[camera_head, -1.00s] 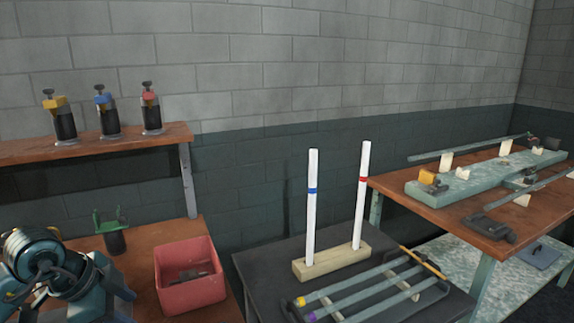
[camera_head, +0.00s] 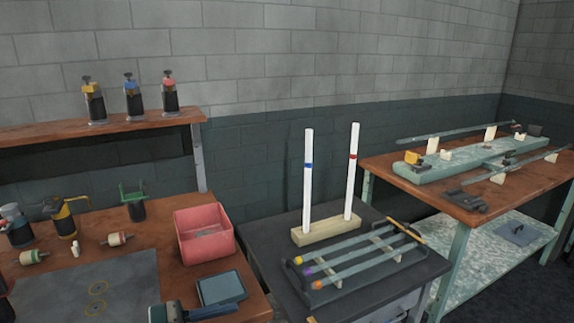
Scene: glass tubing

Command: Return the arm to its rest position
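Neither my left gripper nor my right gripper can be made out. A dark shape (camera_head: 5,300) is cut off at the left edge, and I cannot tell what it is. Two upright white tubes stand in a wooden block on the dark middle table: one with a blue band (camera_head: 308,185), one with a red band (camera_head: 352,175). Several glass tubes (camera_head: 350,262) lie on a rack in front of the wooden block (camera_head: 325,232). Their near ends carry yellow, purple and orange caps.
The left bench holds a pink bin (camera_head: 204,236), a grey mat (camera_head: 95,290), a small grey tray (camera_head: 220,287), burners and handled tools. Three bottles (camera_head: 133,100) stand on the shelf. The right bench (camera_head: 520,185) carries a teal fixture (camera_head: 470,160).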

